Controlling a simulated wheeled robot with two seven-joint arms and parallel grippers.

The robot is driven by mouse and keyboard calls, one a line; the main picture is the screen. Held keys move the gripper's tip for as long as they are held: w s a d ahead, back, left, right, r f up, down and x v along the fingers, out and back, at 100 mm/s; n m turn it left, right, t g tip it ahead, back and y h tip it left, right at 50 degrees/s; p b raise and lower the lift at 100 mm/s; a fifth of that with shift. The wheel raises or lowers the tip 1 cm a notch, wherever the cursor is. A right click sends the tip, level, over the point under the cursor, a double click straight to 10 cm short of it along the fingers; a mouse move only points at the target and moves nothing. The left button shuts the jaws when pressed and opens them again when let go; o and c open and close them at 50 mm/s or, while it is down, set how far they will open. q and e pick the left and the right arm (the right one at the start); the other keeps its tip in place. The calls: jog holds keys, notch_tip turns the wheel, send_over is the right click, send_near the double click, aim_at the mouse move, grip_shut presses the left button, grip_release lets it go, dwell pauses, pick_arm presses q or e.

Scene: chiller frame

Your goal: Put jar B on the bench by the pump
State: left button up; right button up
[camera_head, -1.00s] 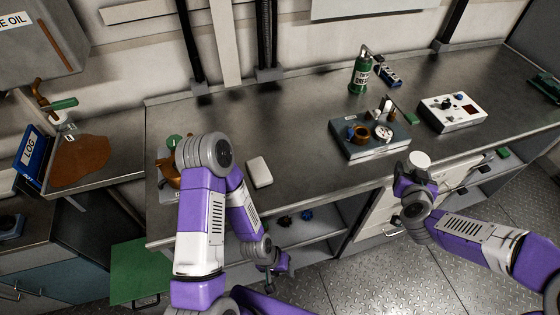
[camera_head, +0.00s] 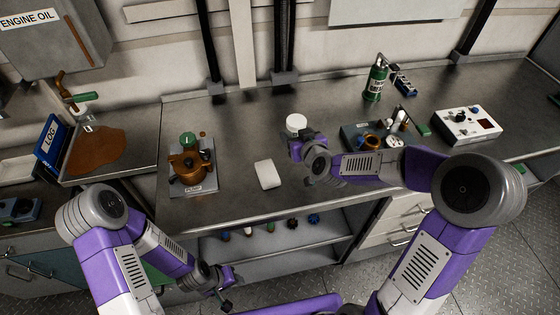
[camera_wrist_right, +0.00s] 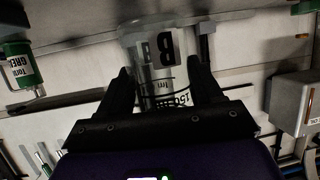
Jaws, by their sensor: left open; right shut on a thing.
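Jar B (camera_head: 296,121) shows its white lid over the bench, right of the pump. In the right wrist view, the clear jar (camera_wrist_right: 158,52) shows a black letter B and further print. My right gripper (camera_head: 299,140) is shut on it; how high it is above the bench top is hard to tell. The copper-brown pump (camera_head: 188,168) with a green top stands on a labelled plate at the left of the bench (camera_head: 235,135). My left gripper (camera_head: 226,286) is open and empty, low in front of the bench.
A white block (camera_head: 268,174) lies between pump and jar.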

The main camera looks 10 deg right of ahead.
jog(key=shift+w+a+r+n+y+p, duration=0.1)
jog(key=shift+a+r+n+y+p, duration=0.15)
jog(key=shift+r+n+y+p, duration=0.5)
jog(key=shift+r+n+g+y, duration=0.45)
jog(key=shift+g+y, duration=0.05)
jog(key=shift+y, duration=0.15)
jog(key=shift+d+n+p, duration=0.1)
jog(key=shift+n+p, duration=0.2)
jog(key=shift+p, duration=0.1)
jog(key=shift+y, duration=0.3)
notch_tip(320, 180, down, 6)
jog(key=shift+r+b, duration=0.25)
jog(key=shift+b, duration=0.45)
jog(key=shift+f+b, duration=0.4)
jog(key=shift+f, duration=1.9)
